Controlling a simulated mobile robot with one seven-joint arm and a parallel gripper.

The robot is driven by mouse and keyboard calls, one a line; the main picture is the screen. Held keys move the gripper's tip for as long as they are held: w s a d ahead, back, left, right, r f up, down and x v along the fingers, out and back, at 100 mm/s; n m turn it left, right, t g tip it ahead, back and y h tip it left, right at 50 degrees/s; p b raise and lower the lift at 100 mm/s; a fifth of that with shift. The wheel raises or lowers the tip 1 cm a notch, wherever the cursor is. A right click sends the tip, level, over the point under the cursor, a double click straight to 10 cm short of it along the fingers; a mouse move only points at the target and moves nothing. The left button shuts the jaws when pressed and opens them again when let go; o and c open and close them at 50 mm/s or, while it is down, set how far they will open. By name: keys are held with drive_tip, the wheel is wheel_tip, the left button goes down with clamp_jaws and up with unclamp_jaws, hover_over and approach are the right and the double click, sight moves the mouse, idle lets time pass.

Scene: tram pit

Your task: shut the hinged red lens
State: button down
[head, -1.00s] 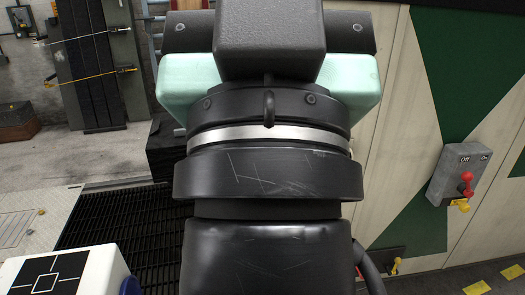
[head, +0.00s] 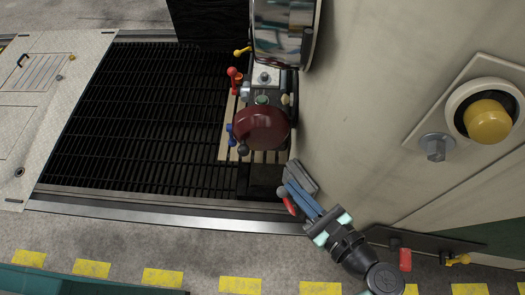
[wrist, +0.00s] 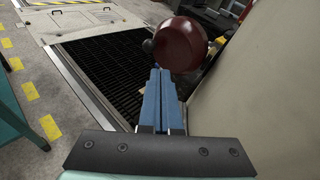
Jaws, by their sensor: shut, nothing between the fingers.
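A dark red, smooth round dome (head: 262,128) sits beside the cream side panel at the pit edge; it is the only large red rounded thing in view. I cannot make out a hinge on it or tell whether it is the lens. In the wrist view the dome (wrist: 180,45) lies just beyond my fingertips, with contact hard to judge. My gripper (head: 287,184) has blue fingers closed together, empty, pointing up-left toward the dome from below right. In the wrist view its fingers (wrist: 160,72) point straight ahead.
Small red, yellow and blue levers crowd around the dome, such as a red knob (head: 233,72). A grey block (head: 299,177) lies by my fingers. A yellow lamp (head: 488,119) is on the panel at right. A dark grating (head: 140,110) fills the left.

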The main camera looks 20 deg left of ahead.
sight(247, 154)
drive_tip(key=shift+m+y, duration=0.4)
drive_tip(key=shift+m, duration=0.5)
drive_tip(key=b+x, duration=0.1)
drive_tip(key=x, duration=0.3)
drive_tip(key=s+f+b+x, duration=0.1)
drive_tip(key=x, duration=0.8)
drive_tip(key=shift+s+a+f+b, duration=0.2)
drive_tip(key=shift+a+f+b, duration=0.2)
drive_tip(key=shift+a, duration=0.1)
drive_tip(key=shift+a, duration=0.15)
